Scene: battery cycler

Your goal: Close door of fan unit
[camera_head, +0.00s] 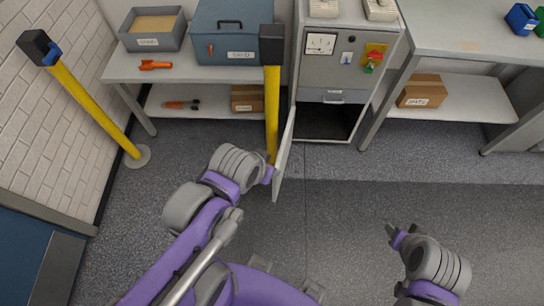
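The fan unit, a grey cabinet (340,75) with a front panel, stands at the back centre. Its lower compartment (325,121) is open and dark inside. The door (284,158) hangs from the left side and swings out toward me, seen nearly edge-on. My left gripper (270,174) is at the left side of the door, close to its near part; I cannot tell whether it touches, and its fingers are too small and partly hidden to judge. My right gripper (397,233) is empty on the right, well in front of the cabinet, with its fingers apart.
A yellow post (271,115) stands just left of the cabinet, close behind my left gripper. Another yellow post (92,105) leans in view at the left. Shelved benches (195,102) and (465,100) flank the cabinet. The floor right of the door is clear.

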